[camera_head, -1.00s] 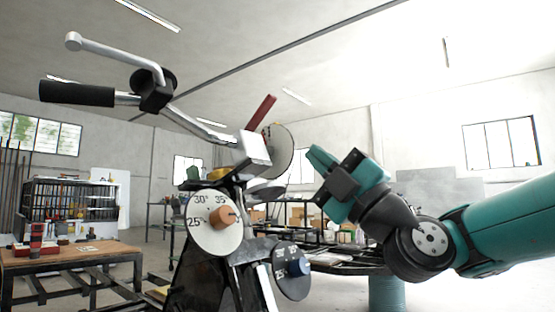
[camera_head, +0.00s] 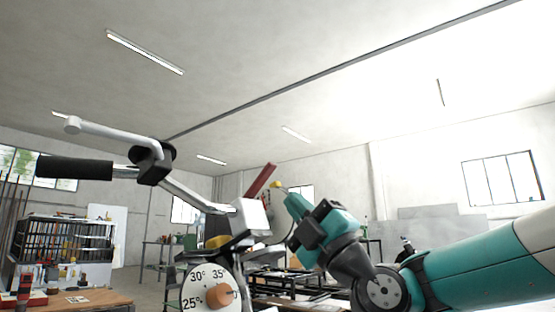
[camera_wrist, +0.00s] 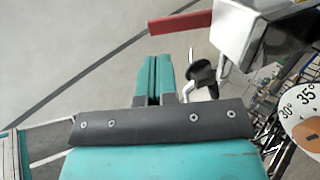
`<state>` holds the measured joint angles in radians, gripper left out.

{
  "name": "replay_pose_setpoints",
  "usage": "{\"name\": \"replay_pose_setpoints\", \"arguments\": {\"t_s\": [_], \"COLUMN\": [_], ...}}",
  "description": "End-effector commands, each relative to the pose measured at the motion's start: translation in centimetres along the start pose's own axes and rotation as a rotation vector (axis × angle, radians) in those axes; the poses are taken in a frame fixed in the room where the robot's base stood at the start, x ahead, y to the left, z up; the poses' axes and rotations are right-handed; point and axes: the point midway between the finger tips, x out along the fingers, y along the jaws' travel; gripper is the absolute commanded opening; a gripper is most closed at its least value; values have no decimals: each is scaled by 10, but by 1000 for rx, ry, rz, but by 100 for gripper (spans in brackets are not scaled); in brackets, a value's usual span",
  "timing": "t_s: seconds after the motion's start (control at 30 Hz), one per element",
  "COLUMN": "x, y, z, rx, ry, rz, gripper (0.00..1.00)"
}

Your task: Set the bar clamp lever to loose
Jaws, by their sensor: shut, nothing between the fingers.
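A red lever (camera_head: 261,180) slants up to the right behind a white-silver block (camera_head: 249,217) on the machine. I cannot tell whether this is the bar clamp lever; no loose or tight mark is readable. The red lever also shows at the top of the wrist view (camera_wrist: 180,22), beside the silver block (camera_wrist: 236,32). My gripper (camera_head: 292,203) is just right of the red lever in the head view, apart from it in the picture. In the wrist view its teal fingers (camera_wrist: 153,75) are together and empty, below the red lever.
A silver bar with a black grip (camera_head: 75,167) reaches left from the machine. A white angle dial (camera_head: 196,291) with an orange knob (camera_head: 219,295) is below the block. A wooden table (camera_head: 95,301) stands at lower left. Open air lies above my gripper.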

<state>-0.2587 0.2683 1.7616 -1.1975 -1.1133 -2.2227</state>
Motion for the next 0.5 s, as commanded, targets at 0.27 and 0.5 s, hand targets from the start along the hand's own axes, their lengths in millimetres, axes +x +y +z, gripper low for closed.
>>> {"name": "replay_pose_setpoints", "arguments": {"t_s": [0.27,0.5], "x": [52,66], "y": [4,1], "z": [-1,0], "rx": [1,1], "ry": [1,0], "rz": [0,0], "gripper": [0,0]}}
